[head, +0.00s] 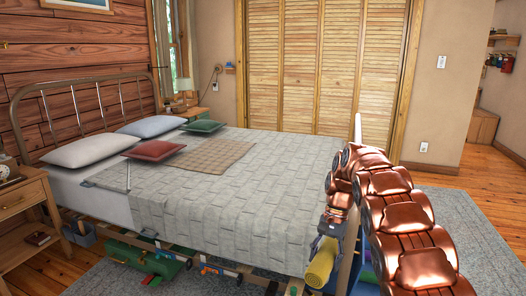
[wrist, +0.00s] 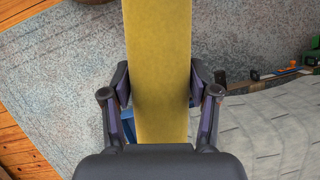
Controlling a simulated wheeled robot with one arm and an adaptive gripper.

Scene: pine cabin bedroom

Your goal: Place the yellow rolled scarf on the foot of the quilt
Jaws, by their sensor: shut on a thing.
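The yellow rolled scarf (wrist: 160,75) runs up the middle of the wrist view, between the two fingers of my gripper (wrist: 160,97). My gripper is shut on it. In the head view the scarf (head: 321,266) shows below my gripper (head: 325,243), low in front of the near right part of the bed. The grey-white quilt (head: 240,190) covers the bed, and its foot end is at the right, partly hidden by my copper-coloured arm. In the wrist view the quilt (wrist: 285,135) lies at the lower right, apart from the scarf.
A tan folded blanket (head: 205,153) and several pillows lie on the bed. A green case (head: 140,255) and other items are stored under the bed. A wooden nightstand (head: 30,215) stands at the left. A grey rug (head: 470,235) covers the floor at the right.

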